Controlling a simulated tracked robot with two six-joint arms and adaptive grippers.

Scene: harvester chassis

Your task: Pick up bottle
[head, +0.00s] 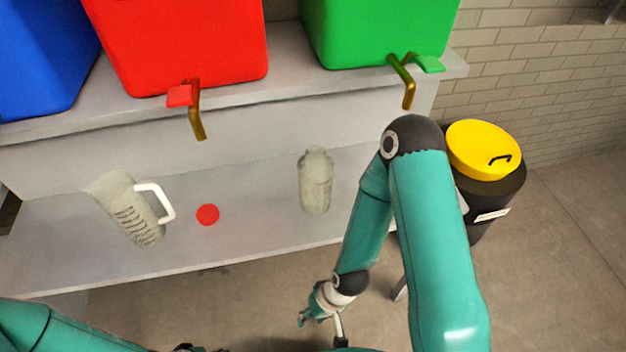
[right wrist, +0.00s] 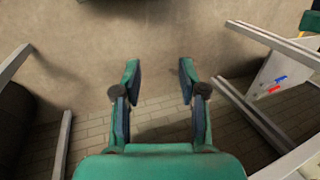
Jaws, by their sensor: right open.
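A clear, greyish bottle (head: 315,182) stands upright on the lower shelf, right of the middle, in the head view. My right gripper (head: 310,318) hangs low in front of the shelf, below the bottle in the picture and apart from it. In the right wrist view my right gripper (right wrist: 158,82) is open with nothing between its fingers, and the bottle does not show there. My left arm enters at the lower left of the head view, but its gripper cannot be made out.
A measuring jug (head: 132,208) with a white handle and a red disc (head: 208,214) are on the shelf (head: 255,222) left of the bottle. Red (head: 185,45), green (head: 375,35) and blue (head: 40,55) containers stand above. A black bin with a yellow lid (head: 480,148) stands right.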

